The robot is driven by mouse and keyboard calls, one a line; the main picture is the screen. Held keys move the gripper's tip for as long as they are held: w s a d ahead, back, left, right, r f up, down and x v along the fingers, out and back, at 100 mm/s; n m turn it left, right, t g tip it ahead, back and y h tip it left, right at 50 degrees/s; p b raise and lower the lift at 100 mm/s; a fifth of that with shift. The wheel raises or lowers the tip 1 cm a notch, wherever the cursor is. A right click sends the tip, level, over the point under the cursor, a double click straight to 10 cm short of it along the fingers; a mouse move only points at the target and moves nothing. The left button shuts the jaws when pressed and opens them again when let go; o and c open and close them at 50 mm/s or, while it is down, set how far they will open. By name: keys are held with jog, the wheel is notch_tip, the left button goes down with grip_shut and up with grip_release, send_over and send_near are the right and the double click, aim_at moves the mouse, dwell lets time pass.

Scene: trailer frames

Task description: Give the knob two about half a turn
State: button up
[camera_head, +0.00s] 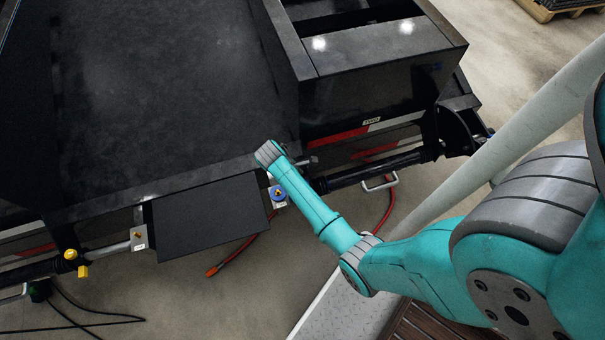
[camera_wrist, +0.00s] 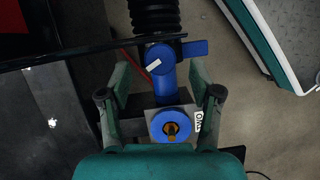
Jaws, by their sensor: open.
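The knob (camera_wrist: 171,125) is round and blue with a yellow-orange centre, on a grey plate. A white label (camera_wrist: 198,121) beside it has sideways lettering, seemingly TWO. The knob also shows in the head view (camera_head: 278,193), just under my arm's end. My gripper (camera_wrist: 160,80) is open, with one finger on each side of the picture and the knob between them. I cannot tell whether the fingers touch it. In the head view my gripper is hidden behind my arm.
A blue fitting with a side lever (camera_wrist: 161,62) stands close above the knob in the wrist view, below a black ribbed bellows (camera_wrist: 155,14). A flat black plate (camera_head: 210,217) is left of the knob. A red hose (camera_head: 239,253) lies on the floor. A black trailer frame (camera_head: 385,92) rises behind.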

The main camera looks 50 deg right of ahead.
jog(key=v, duration=0.9)
jog(key=shift+r, duration=0.25)
